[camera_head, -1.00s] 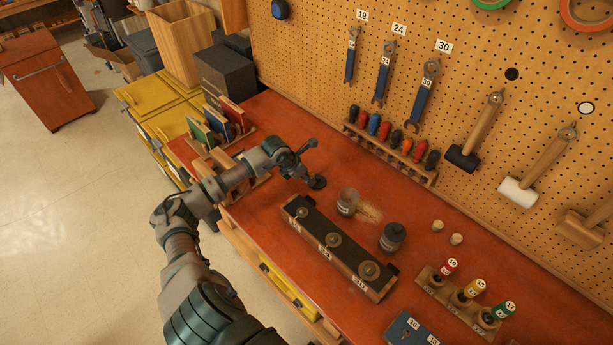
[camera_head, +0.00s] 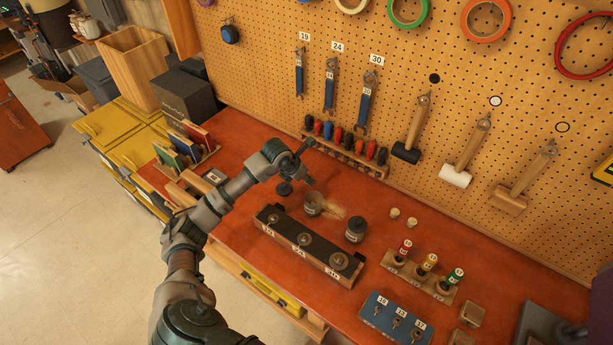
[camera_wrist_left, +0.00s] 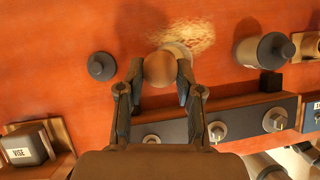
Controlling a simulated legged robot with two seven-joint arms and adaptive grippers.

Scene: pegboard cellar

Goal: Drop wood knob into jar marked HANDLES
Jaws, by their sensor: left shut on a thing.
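My left gripper (camera_head: 304,168) is above the bench; its fingertips (camera_wrist_left: 159,78) are closed around a round brown wood knob (camera_wrist_left: 158,69) in the left wrist view. The knob is too small to make out in the head view. An open glass jar (camera_head: 314,204) stands on the bench just below and beyond the gripper. In the wrist view the jar (camera_wrist_left: 181,50) is partly hidden behind the knob. Its label is not readable. I cannot tell whether the knob is directly over the mouth. My right gripper is not in view.
A dark round lid (camera_head: 284,188) lies left of the glass jar. Two small pale pieces (camera_head: 403,217) lie behind. A screwdriver rack (camera_head: 345,155) stands along the pegboard.

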